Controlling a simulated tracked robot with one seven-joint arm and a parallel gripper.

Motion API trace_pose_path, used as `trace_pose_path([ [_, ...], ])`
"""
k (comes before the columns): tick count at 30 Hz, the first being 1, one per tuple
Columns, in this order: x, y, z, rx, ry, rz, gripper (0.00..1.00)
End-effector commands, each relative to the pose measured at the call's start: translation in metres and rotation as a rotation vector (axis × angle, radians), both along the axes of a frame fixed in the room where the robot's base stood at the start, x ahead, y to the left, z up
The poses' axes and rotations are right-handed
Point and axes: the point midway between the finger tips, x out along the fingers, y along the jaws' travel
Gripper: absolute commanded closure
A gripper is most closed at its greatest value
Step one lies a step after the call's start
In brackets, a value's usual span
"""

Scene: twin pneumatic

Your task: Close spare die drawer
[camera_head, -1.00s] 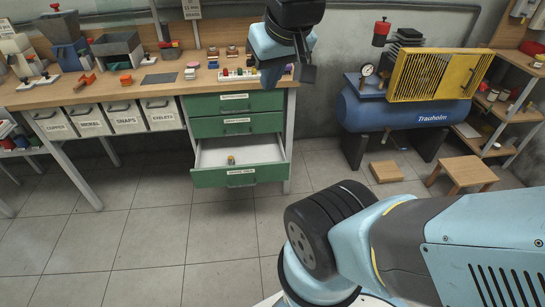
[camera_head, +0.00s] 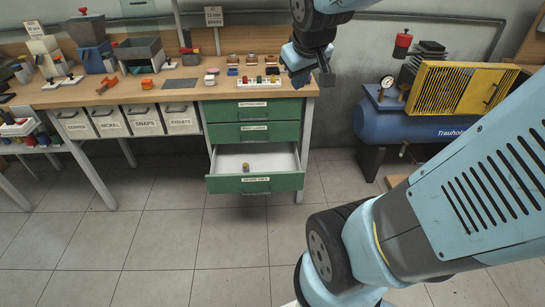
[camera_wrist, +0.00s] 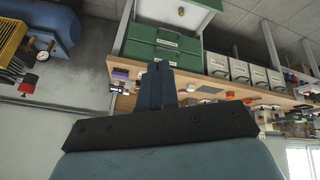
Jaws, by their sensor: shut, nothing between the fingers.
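The spare die drawer (camera_head: 222,186) is the lowest of the green drawers under the workbench. It stands pulled out, with its pale inside showing and a small brownish piece (camera_head: 246,168) lying in it. In the wrist view, which is upside down, the open drawer (camera_wrist: 185,10) is cut off at the top edge. My gripper (camera_head: 313,78) is above the bench's right end, higher than the drawer and apart from it. Its fingers (camera_wrist: 158,77) are together and empty in the wrist view.
Two shut green drawers (camera_head: 270,132) are above the open one. The bench top (camera_head: 200,92) carries tools and small parts. Labelled bins (camera_head: 143,120) hang left of the drawers. A blue compressor (camera_head: 400,127) with a yellow guard stands to the right. The floor in front of the drawer is clear.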

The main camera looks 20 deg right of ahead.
Motion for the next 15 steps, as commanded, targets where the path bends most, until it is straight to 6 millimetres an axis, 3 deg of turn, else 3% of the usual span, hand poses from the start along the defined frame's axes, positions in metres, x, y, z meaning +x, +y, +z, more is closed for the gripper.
trace_pose_path([
  [6, 0.053, -0.028, -0.039, -0.091, 0.008, 0.079, 1.0],
  [15, 0.112, -0.062, -0.104, -0.198, 0.015, 0.221, 1.0],
])
